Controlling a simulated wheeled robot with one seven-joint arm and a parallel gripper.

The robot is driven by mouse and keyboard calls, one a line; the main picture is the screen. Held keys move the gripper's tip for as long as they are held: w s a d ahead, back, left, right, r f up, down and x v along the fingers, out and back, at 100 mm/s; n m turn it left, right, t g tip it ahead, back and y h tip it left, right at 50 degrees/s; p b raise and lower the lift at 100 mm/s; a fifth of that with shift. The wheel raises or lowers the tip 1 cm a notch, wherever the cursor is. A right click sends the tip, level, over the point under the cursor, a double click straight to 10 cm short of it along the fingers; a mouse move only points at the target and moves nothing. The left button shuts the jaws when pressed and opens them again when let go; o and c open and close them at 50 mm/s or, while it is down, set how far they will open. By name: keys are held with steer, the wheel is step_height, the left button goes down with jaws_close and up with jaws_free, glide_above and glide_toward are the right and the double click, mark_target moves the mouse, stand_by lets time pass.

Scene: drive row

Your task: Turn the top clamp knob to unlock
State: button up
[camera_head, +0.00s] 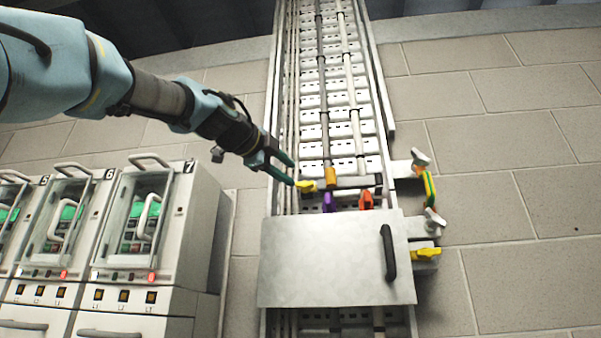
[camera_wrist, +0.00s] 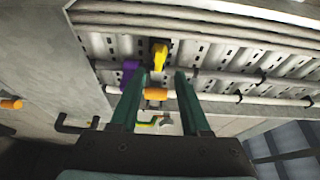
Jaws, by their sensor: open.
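Two pale clamp knobs sit on brackets at the right side of the cable column in the head view. The top clamp knob (camera_head: 420,159) is above the lower clamp knob (camera_head: 434,217), with a yellow-green piece (camera_head: 430,188) between them. My gripper (camera_head: 291,173) is open and empty, left of the column's middle and well apart from the top knob. Its fingers point at a yellow handle (camera_head: 305,186). In the wrist view the yellow handle (camera_wrist: 159,56) shows beyond the gap between my fingertips (camera_wrist: 158,73). I cannot tell the top knob's lock state.
A purple handle (camera_head: 328,202), an orange-yellow block (camera_head: 331,177) and an orange handle (camera_head: 366,199) sit above a grey panel door (camera_head: 320,265) with a black pull (camera_head: 389,252). A yellow handle (camera_head: 426,252) sticks out lower right. Cabinets (camera_head: 150,220) stand left.

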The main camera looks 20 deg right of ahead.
mark_target(303, 183)
steer(key=p+x, duration=0.2)
steer(key=x, duration=0.4)
steer(key=shift+w+d+f, duration=0.1)
steer(key=shift+w+d, duration=0.05)
steer(key=shift+d, duration=0.15)
jaws_close()
